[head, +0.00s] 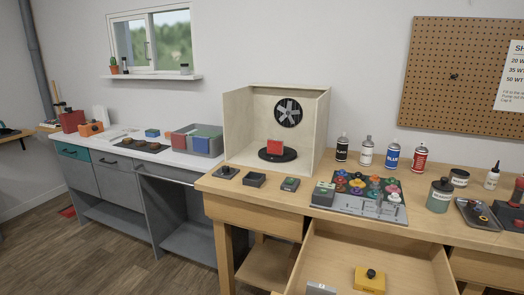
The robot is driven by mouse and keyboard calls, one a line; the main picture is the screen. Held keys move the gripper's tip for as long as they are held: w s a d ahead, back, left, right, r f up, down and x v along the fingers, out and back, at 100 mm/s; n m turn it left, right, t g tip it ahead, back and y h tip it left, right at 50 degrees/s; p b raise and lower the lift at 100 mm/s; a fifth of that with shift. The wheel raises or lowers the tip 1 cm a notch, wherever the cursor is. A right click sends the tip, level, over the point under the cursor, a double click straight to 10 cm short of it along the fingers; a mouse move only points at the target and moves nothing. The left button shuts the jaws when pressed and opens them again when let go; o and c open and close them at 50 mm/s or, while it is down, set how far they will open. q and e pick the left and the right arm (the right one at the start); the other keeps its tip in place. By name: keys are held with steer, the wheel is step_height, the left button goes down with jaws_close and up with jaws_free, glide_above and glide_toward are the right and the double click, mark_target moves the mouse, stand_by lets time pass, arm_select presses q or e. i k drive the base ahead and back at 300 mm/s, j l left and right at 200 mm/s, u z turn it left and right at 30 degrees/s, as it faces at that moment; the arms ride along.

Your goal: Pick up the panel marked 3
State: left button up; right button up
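No panel with a readable 3 shows in the head view. A small red panel (276,147) stands on a black round turntable (278,155) inside an open cream booth with a fan (288,112) in its back wall. Red, green and blue pieces sit in a grey bin (181,142) on the left bench; any marks on them are too small to read. Neither of my grippers is in view.
A board of coloured knobs (367,190) and several spray cans (391,155) stand to the right. An open drawer (330,255) juts out below, holding a yellow block (369,281). The floor at left is mostly clear.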

mark_target(274, 147)
steer(key=i+j+u, duration=0.15)
steer(key=u, duration=0.2)
steer(key=i+j+u, duration=0.15)
steer(key=u, duration=0.2)
steer(key=i+j+u, duration=0.2)
steer(key=u, duration=0.15)
steer(key=i+j+u, duration=0.15)
steer(key=i, duration=0.35)
steer(key=i+j+u, duration=0.2)
steer(key=i, duration=0.25)
steer(key=i+z, duration=0.2)
steer(key=z, duration=0.2)
steer(key=i+j+z, duration=0.1)
steer(key=z, duration=0.25)
steer(key=i+j+z, duration=0.15)
steer(key=z, duration=0.25)
steer(key=i, duration=0.1)
